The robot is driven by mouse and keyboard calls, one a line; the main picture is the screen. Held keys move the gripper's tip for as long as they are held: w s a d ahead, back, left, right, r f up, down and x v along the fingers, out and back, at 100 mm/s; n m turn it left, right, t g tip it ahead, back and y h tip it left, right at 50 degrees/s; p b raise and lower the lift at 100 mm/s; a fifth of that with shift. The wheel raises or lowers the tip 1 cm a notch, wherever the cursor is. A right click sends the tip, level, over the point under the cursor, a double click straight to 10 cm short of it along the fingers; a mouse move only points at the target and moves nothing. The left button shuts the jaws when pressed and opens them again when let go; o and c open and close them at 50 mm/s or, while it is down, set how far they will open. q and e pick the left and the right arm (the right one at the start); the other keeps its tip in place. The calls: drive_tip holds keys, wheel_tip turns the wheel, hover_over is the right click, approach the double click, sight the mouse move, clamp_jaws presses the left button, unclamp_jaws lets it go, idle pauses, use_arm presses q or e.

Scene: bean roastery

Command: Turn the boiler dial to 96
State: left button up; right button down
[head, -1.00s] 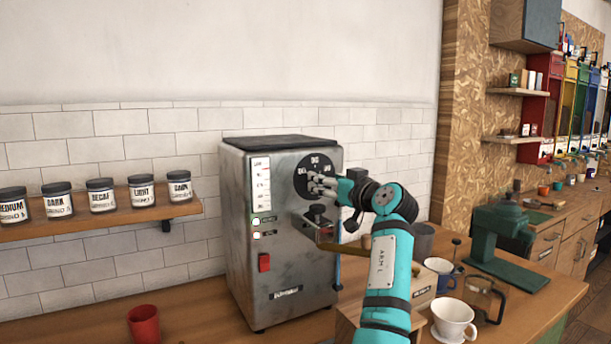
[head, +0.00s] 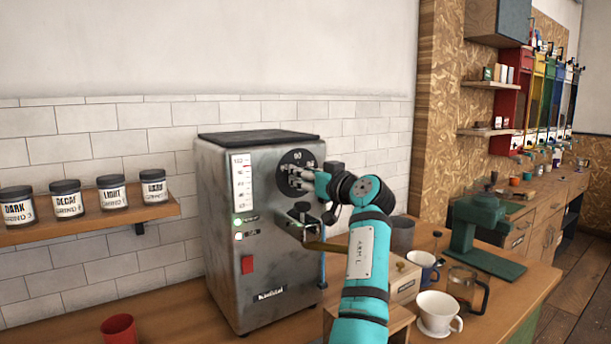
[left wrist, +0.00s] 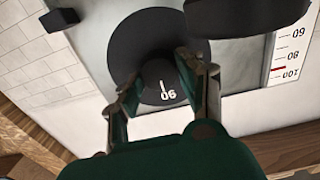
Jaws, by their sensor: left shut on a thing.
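The boiler dial is a round black disc (head: 297,159) with white numbers on the upper right of the steel boiler's front (head: 218,275). My left gripper (head: 294,179) is at the dial, its fingers covering much of it. In the left wrist view the left gripper (left wrist: 158,88) is shut on the dial's central knob (left wrist: 163,82), one finger on each side. The disc (left wrist: 135,50) shows behind, with a white line and a number that looks like 90. The boiler's white scale (left wrist: 290,50) has a red mark near 100. The right gripper is out of view.
A steam lever and portafilter (head: 305,218) stick out below the dial, close to my left arm. A red cup (head: 119,329) stands left of the boiler.

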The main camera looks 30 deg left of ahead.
use_arm(q)
drive_tip(key=shift+c, duration=0.9)
drive_tip(key=shift+m, duration=0.4)
drive_tip(key=shift+w+m+p, duration=0.15)
drive_tip(key=shift+m+p, duration=3.35)
drive_tip(key=shift+m, duration=2.1)
drive_tip(key=o, duration=1.1)
drive_tip(key=shift+f, duration=0.1)
